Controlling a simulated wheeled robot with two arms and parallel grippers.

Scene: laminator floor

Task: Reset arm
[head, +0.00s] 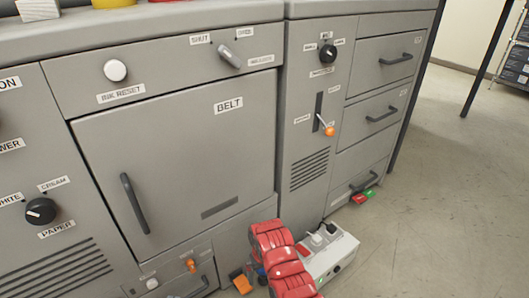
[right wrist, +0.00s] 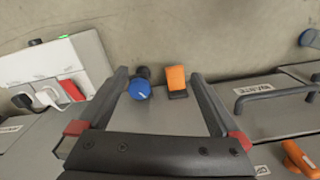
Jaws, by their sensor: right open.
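My right arm, in red, comes in at the bottom of the head view in front of the lower cabinet. Its gripper is mostly hidden there by the arm. In the right wrist view, my right gripper (right wrist: 159,76) is open, with two dark fingers spread apart and nothing held. A blue-capped knob (right wrist: 140,89) and an orange block (right wrist: 176,80) show in the space between the fingers. The orange block also shows in the head view (head: 241,281), left of my red arm. My left gripper is not in view.
A white power box (head: 330,254) with plugs stands right of my arm. The grey cabinet has a BELT door (head: 180,155), an INK RESET button (head: 115,70), an orange-tipped lever (head: 328,130) and drawers (head: 381,112). Open floor (head: 450,190) lies to the right.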

